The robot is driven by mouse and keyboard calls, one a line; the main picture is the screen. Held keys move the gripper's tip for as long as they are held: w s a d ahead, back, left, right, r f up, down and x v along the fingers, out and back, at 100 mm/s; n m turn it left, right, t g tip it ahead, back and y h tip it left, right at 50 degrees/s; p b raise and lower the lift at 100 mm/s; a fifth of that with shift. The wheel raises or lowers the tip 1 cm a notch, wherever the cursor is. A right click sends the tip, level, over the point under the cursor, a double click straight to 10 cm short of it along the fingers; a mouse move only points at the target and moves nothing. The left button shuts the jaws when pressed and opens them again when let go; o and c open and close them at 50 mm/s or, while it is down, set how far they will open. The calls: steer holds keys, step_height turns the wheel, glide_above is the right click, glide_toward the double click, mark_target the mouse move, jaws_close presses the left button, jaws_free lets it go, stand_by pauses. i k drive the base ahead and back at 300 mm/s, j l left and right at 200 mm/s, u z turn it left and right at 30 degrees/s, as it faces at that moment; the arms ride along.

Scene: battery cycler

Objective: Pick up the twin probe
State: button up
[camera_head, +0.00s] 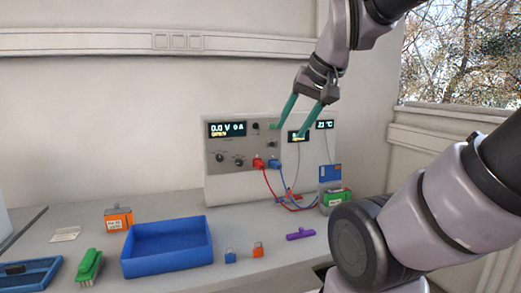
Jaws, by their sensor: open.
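My gripper (287,131) has two long teal fingers, spread apart and empty. It hangs high, in front of the upper part of the battery cycler (228,172). Red and blue leads (282,196) run from the cycler's front sockets down to the right, towards a green battery-like block (337,198). The lead ends are too small to make out clearly, so I cannot tell for certain which part is the twin probe. A small purple piece (300,234) lies on the bench below the leads, well away from my gripper.
A blue tray (168,262) stands left of centre on the bench (190,200). Near it are an orange block (118,219), a green brush (89,265), and small blue (230,256) and orange (258,250) padlock-like pieces. My arm covers the bench's right end.

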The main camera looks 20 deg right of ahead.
mark_target(298, 198)
steer(key=z, duration=0.95)
steer(key=i+l+u, duration=0.3)
steer(key=u, duration=0.15)
steer(key=i+l+u, duration=0.2)
steer(key=l+u, duration=0.3)
steer(key=i+l+u, duration=0.15)
steer(key=l+u, duration=0.3)
